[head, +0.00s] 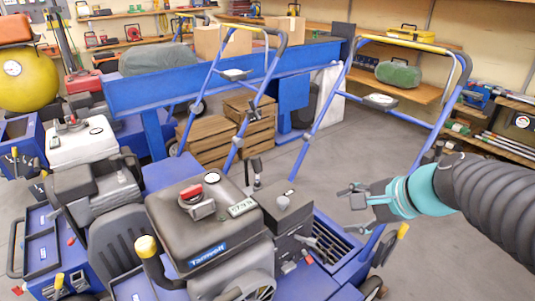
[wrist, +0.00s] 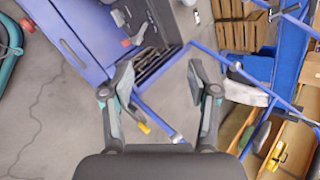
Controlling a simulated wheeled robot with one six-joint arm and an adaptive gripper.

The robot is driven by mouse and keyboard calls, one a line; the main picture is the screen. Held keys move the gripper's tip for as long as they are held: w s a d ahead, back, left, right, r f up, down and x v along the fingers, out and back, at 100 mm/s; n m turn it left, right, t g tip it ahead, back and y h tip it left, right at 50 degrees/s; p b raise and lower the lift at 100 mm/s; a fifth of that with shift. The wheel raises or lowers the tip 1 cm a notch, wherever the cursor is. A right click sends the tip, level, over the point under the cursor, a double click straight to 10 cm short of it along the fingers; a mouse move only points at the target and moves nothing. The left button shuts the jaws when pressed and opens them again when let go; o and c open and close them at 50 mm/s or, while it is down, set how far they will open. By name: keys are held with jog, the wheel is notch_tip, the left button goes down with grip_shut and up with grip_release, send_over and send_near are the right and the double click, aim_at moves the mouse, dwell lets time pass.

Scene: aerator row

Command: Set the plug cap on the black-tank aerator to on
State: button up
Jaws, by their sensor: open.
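The black-tank aerator stands in the front middle of the head view, with its dark tank (head: 212,228) on a blue frame. A red-topped part (head: 196,199) sits on the tank, beside a small number tag. A dark box with a grey knob (head: 283,202) is right of the tank. I cannot tell for sure which part is the plug cap. My gripper (head: 347,195) is open and empty, right of the machine and apart from it. In the wrist view my gripper (wrist: 160,84) shows spread fingers, with the blue machine body (wrist: 72,35) beyond them.
A white-tank machine (head: 82,143) and a dark grey one stand to the left. The blue handlebar (head: 325,103) rises behind the black tank, near my arm. Wooden crates (head: 213,138) and a blue bench (head: 230,75) are behind.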

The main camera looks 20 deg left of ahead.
jog(key=w+a+m+y, duration=0.3)
jog(key=w+a+m, duration=0.35)
jog(key=a, duration=0.35)
jog(key=m+y, duration=0.2)
jog(key=m, duration=0.5)
send_near(259, 159)
jog(key=p+x, duration=0.1)
jog(key=x, duration=1)
jog(key=shift+w+a+f, duration=0.1)
jog(key=shift+a, duration=0.15)
grip_shut()
